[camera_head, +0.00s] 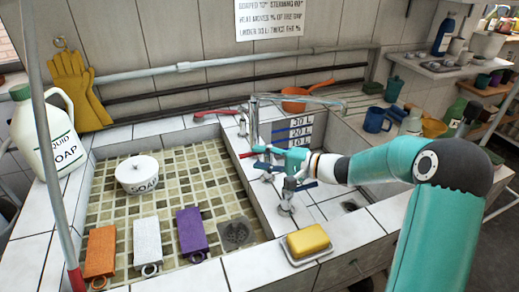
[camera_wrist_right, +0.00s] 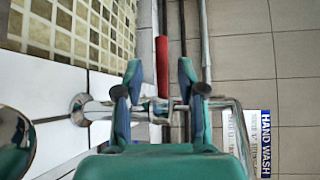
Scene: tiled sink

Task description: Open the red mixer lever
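The red mixer lever (camera_head: 215,113) points left from a chrome mixer (camera_head: 243,125) on the counter behind the basin. In the right wrist view the red lever (camera_wrist_right: 162,66) shows straight ahead, between the fingertips in the picture. My right gripper (camera_head: 272,158) reaches in from the right, in front of the mixer. Its fingers (camera_wrist_right: 158,80) are apart, with chrome parts visible between them; whether they touch is unclear. A small red piece (camera_head: 246,155) shows beside the gripper in the head view; what it belongs to is unclear. My left gripper is out of view.
A chrome tap (camera_head: 285,200) stands close below the gripper. A yellow sponge (camera_head: 307,240) lies at the front edge. The tiled basin (camera_head: 180,180) holds a soap pot (camera_head: 137,174) and several blocks. Wall pipes (camera_head: 180,67) run behind.

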